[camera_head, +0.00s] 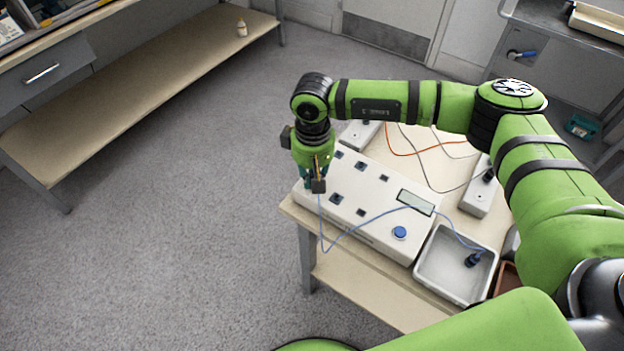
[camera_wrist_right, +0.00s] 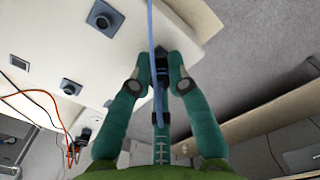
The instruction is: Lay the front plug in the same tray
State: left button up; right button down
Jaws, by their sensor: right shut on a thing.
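My right gripper (camera_head: 316,180) points down over the left end of the white calibration box (camera_head: 372,216). In the right wrist view its teal fingers (camera_wrist_right: 160,72) are shut on a dark plug (camera_wrist_right: 161,58) with a blue cable (camera_wrist_right: 151,22). I cannot tell whether this plug touches the box. The grey-white tray (camera_head: 438,268) stands at the box's right front end. A dark blue plug (camera_head: 473,259) lies in it, with the blue cable (camera_head: 374,217) running to it across the box. My left gripper is not in view.
The box has several dark sockets, a display (camera_head: 415,202) and a blue button (camera_head: 400,233). White blocks (camera_head: 477,200) with orange and dark cables (camera_head: 410,154) lie behind it on the wooden table (camera_head: 455,150). A brown container (camera_head: 506,280) stands right of the tray.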

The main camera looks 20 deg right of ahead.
jog(key=shift+s+n+b, duration=0.1)
jog(key=shift+n+b, duration=2.15)
jog(key=shift+n, duration=0.65)
jog(key=c, duration=1.1)
grip_release()
jog(key=shift+c, duration=0.4)
jog(key=shift+m+b, duration=0.65)
jog(key=shift+m, duration=1.35)
jog(key=shift+m, duration=0.3)
